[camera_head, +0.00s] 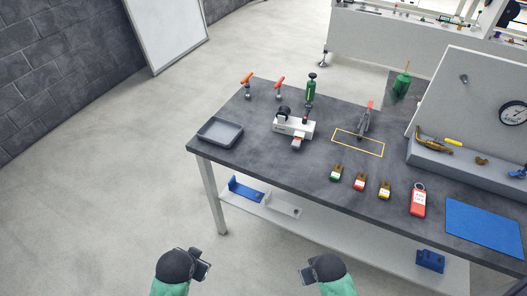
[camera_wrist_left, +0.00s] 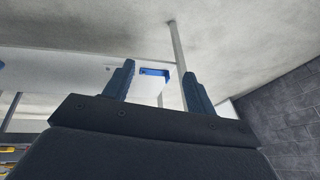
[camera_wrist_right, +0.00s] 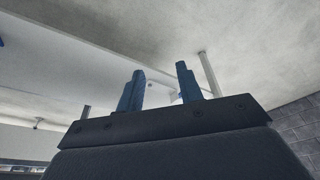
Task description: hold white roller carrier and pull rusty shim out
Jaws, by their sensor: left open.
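The white roller carrier (camera_head: 293,128) stands on the dark workbench, left of its middle, with a black roller (camera_head: 284,113) at its top left. A small brownish piece, which looks like the rusty shim (camera_head: 297,141), sticks out at its front; how deep it sits is too small to tell. My left gripper (camera_head: 204,265) is open and empty in front of the bench, well short of the carrier. It also shows in the left wrist view (camera_wrist_left: 158,82), fingers apart. My right gripper (camera_head: 305,272) is open and empty, also before the bench; its fingers show apart in the right wrist view (camera_wrist_right: 160,85).
A grey tray (camera_head: 220,132) lies left of the carrier. Red-handled clamps (camera_head: 279,84) and a green bottle (camera_head: 311,88) stand behind it. A yellow outline (camera_head: 358,143) and several coloured tags (camera_head: 360,181) lie to its right. The bench's front edge and lower shelf (camera_head: 262,203) face me.

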